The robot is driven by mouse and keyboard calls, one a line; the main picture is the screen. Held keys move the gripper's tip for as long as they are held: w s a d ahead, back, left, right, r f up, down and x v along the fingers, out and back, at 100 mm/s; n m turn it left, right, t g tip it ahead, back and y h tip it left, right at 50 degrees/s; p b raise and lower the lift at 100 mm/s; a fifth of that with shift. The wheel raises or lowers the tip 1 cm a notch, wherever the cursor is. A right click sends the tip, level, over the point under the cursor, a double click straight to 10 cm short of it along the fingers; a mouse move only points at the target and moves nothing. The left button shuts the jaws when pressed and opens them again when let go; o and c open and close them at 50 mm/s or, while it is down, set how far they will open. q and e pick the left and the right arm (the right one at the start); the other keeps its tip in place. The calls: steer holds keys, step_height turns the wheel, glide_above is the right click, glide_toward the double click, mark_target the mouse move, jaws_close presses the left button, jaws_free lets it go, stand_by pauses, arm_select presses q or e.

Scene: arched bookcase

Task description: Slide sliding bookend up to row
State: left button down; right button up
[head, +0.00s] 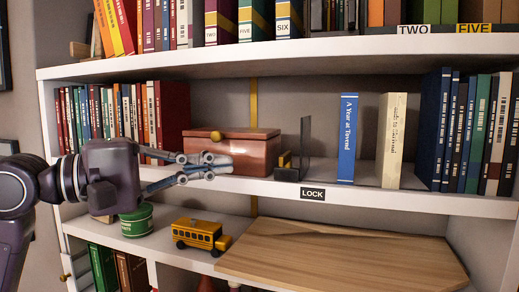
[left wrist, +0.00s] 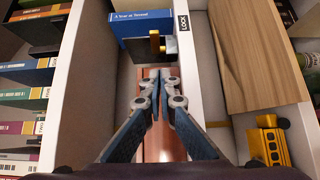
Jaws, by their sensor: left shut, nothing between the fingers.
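The sliding bookend, a dark upright plate (head: 305,137) on a dark base with a yellow lever (head: 286,160), stands on the middle shelf. In the left wrist view the bookend (left wrist: 172,47) is just ahead of my fingertips. To its right stand a blue book (head: 347,140) and a cream book (head: 391,142), with gaps between them. A row of books (head: 470,132) fills the shelf's right end. My left gripper (head: 216,164) is shut and empty in front of the copper-coloured box, left of the bookend and apart from it. My right gripper is not in view.
The copper-coloured box (head: 240,150) with a gold knob sits left of the bookend. A LOCK label (head: 312,194) marks the shelf edge. Below are a yellow toy bus (head: 198,234), a green tin (head: 136,220) and a slanted wooden board (head: 340,252).

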arm_select(q)
steer(key=d+p, duration=0.3)
steer(key=d, duration=0.4)
steer(key=shift+w+p, duration=0.15)
steer(key=shift+p, duration=0.15)
steer(key=shift+w, duration=0.1)
